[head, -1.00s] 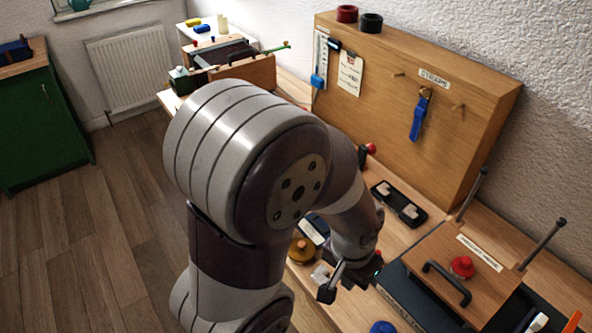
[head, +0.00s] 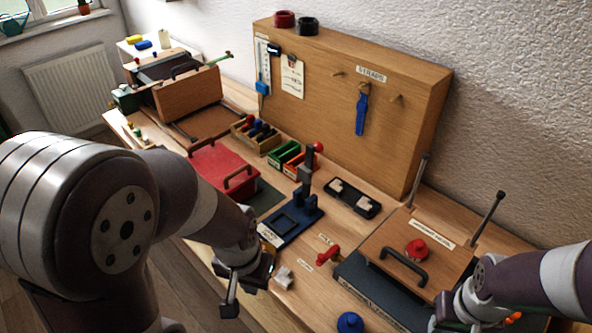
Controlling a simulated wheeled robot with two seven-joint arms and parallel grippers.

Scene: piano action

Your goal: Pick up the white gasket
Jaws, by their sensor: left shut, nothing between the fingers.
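A small white piece (head: 284,277) lies on the wooden bench just right of my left gripper; it may be the white gasket, but its shape is too small to be sure. My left gripper (head: 230,308) is shut and empty at the bench's front edge, pointing down and apart from the white piece. A black tray (head: 340,187) farther back holds small white blocks. My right gripper (head: 446,318) is low at the right edge of the bench area; its fingertips are too dark and cut off to read.
A blue press fixture (head: 291,222) stands behind the white piece. A red-handled clamp (head: 327,256), a blue knob (head: 350,322) and a wooden lid (head: 384,240) with a black handle are to the right. A red box (head: 215,165) stands at the left. A strap board (head: 330,110) closes off the back.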

